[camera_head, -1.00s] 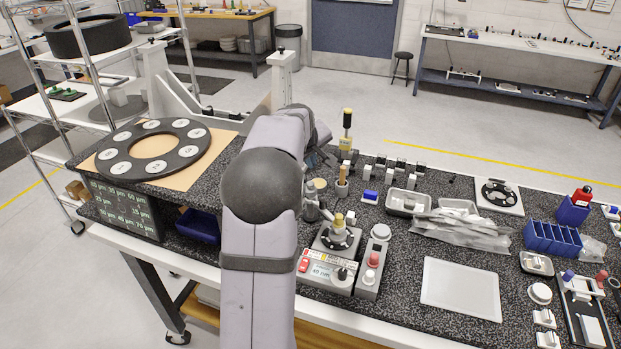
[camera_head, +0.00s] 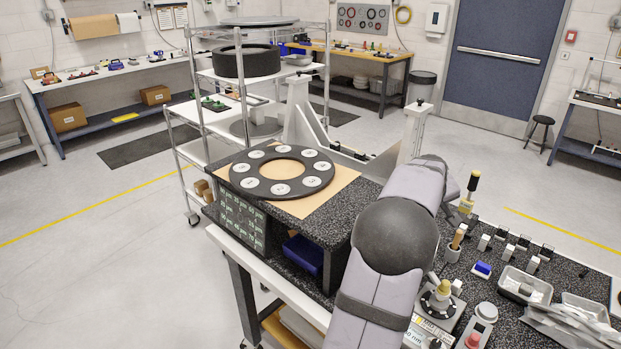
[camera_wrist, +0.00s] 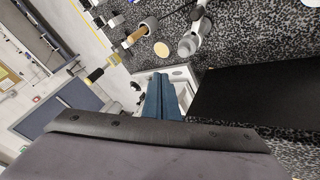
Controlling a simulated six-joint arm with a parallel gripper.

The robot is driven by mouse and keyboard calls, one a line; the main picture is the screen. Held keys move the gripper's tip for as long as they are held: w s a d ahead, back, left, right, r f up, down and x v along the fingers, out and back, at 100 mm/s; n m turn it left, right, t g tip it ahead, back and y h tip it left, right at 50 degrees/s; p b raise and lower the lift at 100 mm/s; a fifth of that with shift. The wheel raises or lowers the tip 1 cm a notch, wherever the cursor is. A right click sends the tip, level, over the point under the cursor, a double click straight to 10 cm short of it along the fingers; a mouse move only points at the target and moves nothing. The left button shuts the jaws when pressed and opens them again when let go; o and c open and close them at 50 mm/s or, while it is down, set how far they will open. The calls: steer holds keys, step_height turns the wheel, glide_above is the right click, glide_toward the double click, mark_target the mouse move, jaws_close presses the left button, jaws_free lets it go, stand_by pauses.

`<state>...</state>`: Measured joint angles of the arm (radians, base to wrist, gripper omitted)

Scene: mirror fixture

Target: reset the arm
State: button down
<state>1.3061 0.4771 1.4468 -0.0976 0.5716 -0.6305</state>
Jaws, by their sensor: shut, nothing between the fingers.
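My arm (camera_head: 395,240), grey with a dark round joint, rises from the bottom of the head view and reaches over the bench beside the black stand. My gripper (camera_wrist: 160,92) shows in the wrist view as two blue-teal fingers pressed together, shut and empty. In the head view the arm mostly hides the gripper. In the wrist view the fingertips are in front of a pale fixture (camera_wrist: 184,74); I cannot tell the gap between them.
A black ring with numbered white discs (camera_head: 240,168) lies on a brown sheet atop the speckled stand, left of my arm. A yellow-topped device (camera_head: 440,300), a black-handled tool (camera_head: 472,183) and a metal tray (camera_head: 524,288) stand to the right. Open floor (camera_head: 110,260) lies left.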

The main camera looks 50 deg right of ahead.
steer(key=s+a+f+m+y, duration=0.1)
steer(key=a+f+m+y, duration=0.1)
steer(key=a+f, duration=0.3)
steer(key=s+a+f+m+y, duration=0.1)
steer(key=a+f+m, duration=0.1)
steer(key=a+f, duration=0.2)
steer(key=a+f+m+g+y, duration=0.1)
steer(key=a+f+m+y, duration=0.1)
steer(key=a+f, duration=0.3)
steer(key=shift+s+a+f+y, duration=0.1)
steer(key=shift+s+a, duration=0.05)
steer(key=shift+a, duration=0.55)
steer(key=shift+s+a+f+y, duration=0.1)
steer(key=shift+a, duration=0.65)
steer(key=shift+s+a+f+y, duration=0.1)
steer(key=shift+s+a, duration=0.05)
steer(key=shift+a, duration=0.55)
steer(key=w+a+n, duration=0.3)
steer(key=a+n, duration=0.1)
steer(key=a, duration=0.9)
steer(key=w+a+r+n+y, duration=0.1)
steer(key=w+a+n, duration=0.2)
steer(key=a, duration=1.1)
steer(key=w+a+n, duration=0.4)
steer(key=a+n, duration=0.2)
steer(key=a, duration=0.8)
steer(key=shift+a+r+y, duration=0.15)
steer(key=shift+a+y, duration=0.05)
steer(key=shift+y, duration=0.1)
